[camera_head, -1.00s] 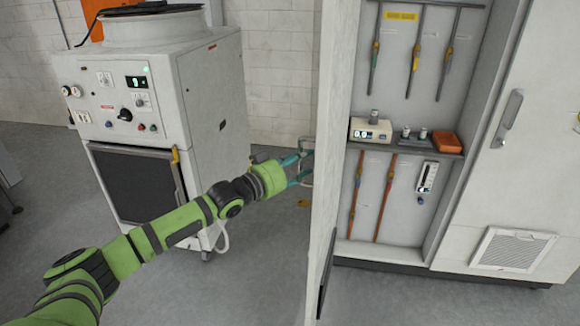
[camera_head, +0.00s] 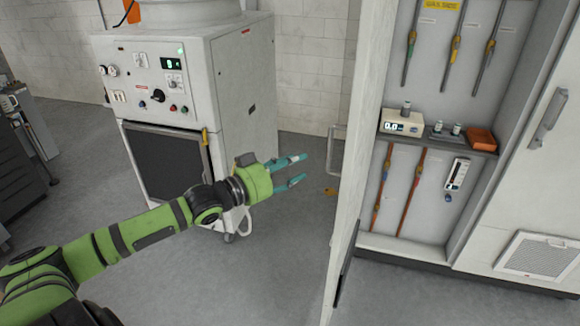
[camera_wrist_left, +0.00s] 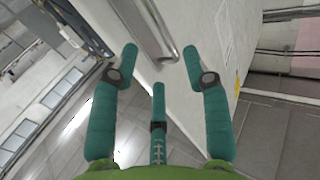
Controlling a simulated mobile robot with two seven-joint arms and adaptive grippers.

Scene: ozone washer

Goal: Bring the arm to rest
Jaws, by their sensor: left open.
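My left gripper (camera_head: 298,170) is open and empty in the head view, with its teal fingers spread. It is left of the open cabinet door (camera_head: 362,130) and apart from the door's handle (camera_head: 337,150). In the left wrist view my left gripper (camera_wrist_left: 160,70) shows its fingers spread apart, with nothing between them. The handle (camera_wrist_left: 150,30) shows beyond the fingertips on the pale door (camera_wrist_left: 205,30). My left arm reaches in from the lower left of the head view. My right gripper is in neither view.
A white machine (camera_head: 230,80) with a control panel stands behind my left arm. The open cabinet holds hanging tools, a small meter (camera_head: 402,122) and an orange box (camera_head: 481,138) on a shelf. Grey floor (camera_head: 240,280) is clear in front.

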